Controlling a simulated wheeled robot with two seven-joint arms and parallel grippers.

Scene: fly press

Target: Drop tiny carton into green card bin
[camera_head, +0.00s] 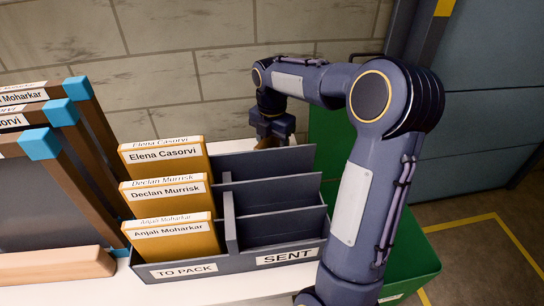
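My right arm comes in from the lower right and bends over to the back, with its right gripper (272,128) pointing down behind the grey sorter. A small brown patch (268,143) shows right under the gripper; it may be the tiny carton, but most of it is hidden by the gripper and sorter. I cannot tell whether the fingers are closed on it. The green card bin (412,262) stands at the right, beyond the table, largely covered by my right arm. My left gripper is not in view.
The grey sorter (225,258) on the white table (90,292) has yellow named packets (165,188) in its TO PACK side; its SENT side looks empty. Dark wood-edged boards with blue corners (42,145) stand at left. A brick wall (180,70) is behind.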

